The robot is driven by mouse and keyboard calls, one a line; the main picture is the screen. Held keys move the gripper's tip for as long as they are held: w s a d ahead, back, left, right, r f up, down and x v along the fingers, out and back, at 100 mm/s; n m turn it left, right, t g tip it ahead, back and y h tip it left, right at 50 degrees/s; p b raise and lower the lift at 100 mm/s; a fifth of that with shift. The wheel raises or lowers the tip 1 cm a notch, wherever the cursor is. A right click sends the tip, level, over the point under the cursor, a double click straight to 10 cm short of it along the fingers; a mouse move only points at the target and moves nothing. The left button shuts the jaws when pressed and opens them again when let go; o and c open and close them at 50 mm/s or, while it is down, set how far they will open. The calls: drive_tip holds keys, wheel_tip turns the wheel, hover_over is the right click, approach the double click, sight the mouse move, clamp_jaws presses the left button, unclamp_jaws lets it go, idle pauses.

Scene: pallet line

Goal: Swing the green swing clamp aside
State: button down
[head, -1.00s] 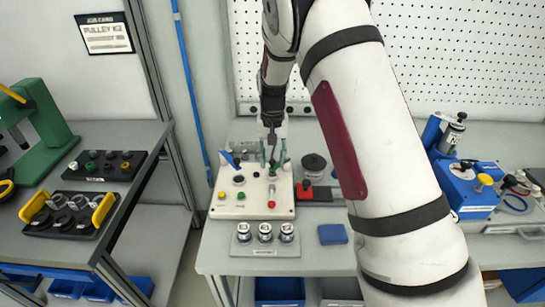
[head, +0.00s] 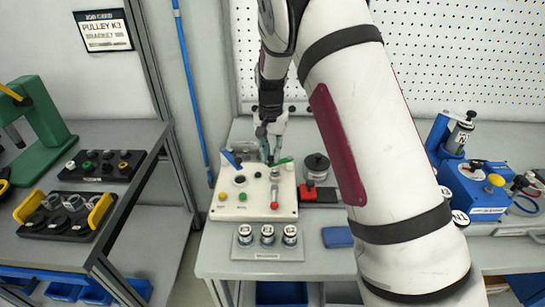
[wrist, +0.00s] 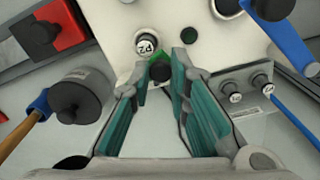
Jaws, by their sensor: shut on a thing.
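The white fixture plate (head: 235,210) lies on the bench in the middle of the head view. The green swing clamp (head: 284,161) is at its back edge, with its bar pointing right. My gripper (head: 268,158) reaches down onto the clamp from behind. In the wrist view the clamp's green end (wrist: 160,71) sits between the tips of my gripper (wrist: 161,72), which is shut on it. The fingers hide part of the clamp. A blue swing clamp (head: 229,158) stands at the plate's back left, apart from my gripper.
A red block (head: 309,193) and a dark round knob (head: 316,162) stand close to the right of the plate. Several labelled cylinders (head: 268,234) stand in front. A blue fixture (head: 480,205) is farther right. My forearm covers part of the bench.

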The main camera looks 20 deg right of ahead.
drive_tip(key=w+m+b, duration=0.1)
drive_tip(key=w+m, duration=0.1)
drive_tip(key=m, duration=0.1)
drive_tip(key=shift+w+m+b, duration=0.15)
drive_tip(key=shift+m+b, duration=0.25)
drive_tip(key=m, duration=0.1)
drive_tip(key=w+m+b, duration=0.1)
drive_tip(key=shift+w+d+m, duration=0.2)
drive_tip(key=shift+w+m, duration=0.05)
drive_tip(key=shift+m, duration=0.15)
drive_tip(key=shift+w+d+m+b, duration=0.3)
drive_tip(key=shift+w+m+b, duration=0.25)
drive_tip(key=shift+m, duration=0.65)
drive_tip(key=shift+w+d+m+b, duration=0.2)
drive_tip(key=shift+w+d+m, duration=0.05)
drive_tip(key=shift+m, duration=0.35)
drive_tip(key=shift+w+d+m+b, duration=0.15)
drive_tip(key=shift+w+d+m, duration=0.05)
drive_tip(key=shift+m, duration=0.4)
drive_tip(key=shift+r, duration=0.1)
drive_tip(key=c, duration=1.5)
unclamp_jaws()
drive_tip(key=shift+d, duration=0.1)
wheel_tip(320, 180, up, 12)
drive_tip(key=shift+f, duration=0.1)
